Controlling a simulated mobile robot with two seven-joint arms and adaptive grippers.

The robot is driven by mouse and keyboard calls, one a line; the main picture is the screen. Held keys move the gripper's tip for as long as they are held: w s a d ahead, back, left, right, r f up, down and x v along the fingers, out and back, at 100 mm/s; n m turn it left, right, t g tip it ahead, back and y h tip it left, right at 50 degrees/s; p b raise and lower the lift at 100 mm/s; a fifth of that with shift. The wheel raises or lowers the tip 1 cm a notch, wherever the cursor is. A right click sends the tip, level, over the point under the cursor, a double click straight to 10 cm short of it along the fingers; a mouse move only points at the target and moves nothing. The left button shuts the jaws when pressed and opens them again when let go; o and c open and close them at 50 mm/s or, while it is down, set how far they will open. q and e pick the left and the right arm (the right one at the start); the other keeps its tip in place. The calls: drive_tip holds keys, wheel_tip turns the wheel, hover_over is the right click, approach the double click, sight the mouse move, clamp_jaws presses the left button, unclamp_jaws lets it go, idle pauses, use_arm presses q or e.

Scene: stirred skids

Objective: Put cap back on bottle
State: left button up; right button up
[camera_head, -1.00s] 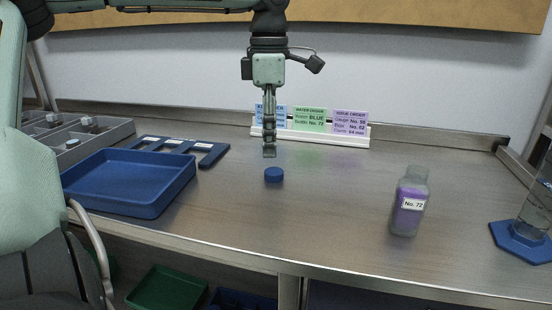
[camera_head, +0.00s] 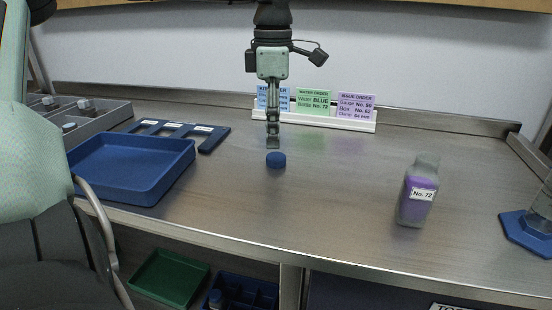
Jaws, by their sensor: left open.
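A blue cap (camera_head: 276,160) lies on the metal bench near the middle. My left gripper (camera_head: 273,144) points down just above and behind the cap, apart from it as far as I can tell. Its fingers are seen edge-on, and it is open with nothing in it. A clear bottle (camera_head: 417,192) with purple contents and a label "No. 72" stands upright at the right, with no cap on its neck. My right gripper is not in view.
A blue tray (camera_head: 186,170) and a blue slotted rack (camera_head: 214,139) are at left, with a grey divided bin (camera_head: 95,125) behind. A white card holder (camera_head: 345,123) stands at the back. A blue base (camera_head: 515,230) carries a clear vessel (camera_head: 541,207) at far right. The bench between cap and bottle is clear.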

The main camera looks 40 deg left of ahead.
sight(276, 157)
use_arm(q)
drive_tip(key=f, duration=0.5)
drive_tip(key=shift+w+d+p, duration=0.15)
drive_tip(key=shift+d+p, duration=0.05)
drive_tip(key=shift+p, duration=0.15)
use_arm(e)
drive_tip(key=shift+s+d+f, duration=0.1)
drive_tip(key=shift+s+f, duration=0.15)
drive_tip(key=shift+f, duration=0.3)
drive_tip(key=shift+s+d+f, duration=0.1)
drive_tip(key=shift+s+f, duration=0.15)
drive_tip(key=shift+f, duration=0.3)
use_arm(q)
drive_tip(key=c, duration=0.8)
